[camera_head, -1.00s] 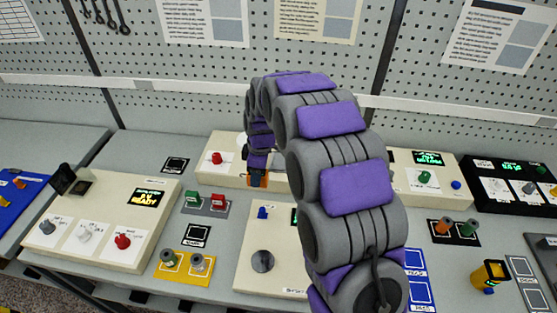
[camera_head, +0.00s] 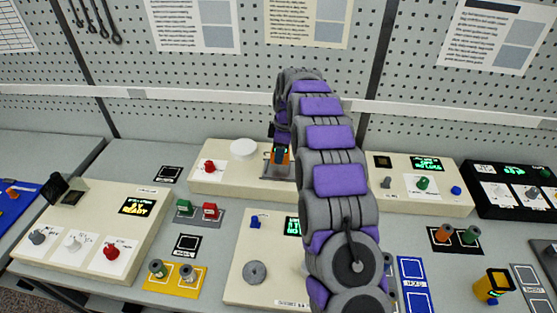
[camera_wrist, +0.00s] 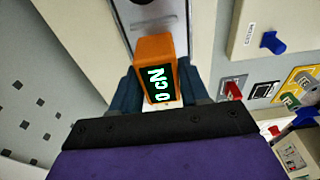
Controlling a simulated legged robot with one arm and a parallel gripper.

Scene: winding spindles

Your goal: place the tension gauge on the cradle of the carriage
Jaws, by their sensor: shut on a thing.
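The tension gauge (camera_wrist: 155,70) is a small orange block with a dark display reading "0 cN" in the wrist view. My gripper (camera_wrist: 160,92) is shut on it, with one dark finger on each side. In the head view the orange gauge (camera_head: 286,156) shows at the arm's end, above the back cream unit. A grey metal plate (camera_head: 268,171), which looks like the carriage, lies just below it. In the wrist view a silver strip (camera_wrist: 150,22) with a slot lies beyond the gauge. I cannot tell whether the gauge touches it; the cradle is not clearly visible.
The back cream unit (camera_head: 222,183) carries a red knob (camera_head: 209,167) and a white disc (camera_head: 243,148) left of my gripper. A front cream unit (camera_head: 240,285) with a grey dial stands nearer. Red and green blocks (camera_head: 198,210) sit on a grey plate.

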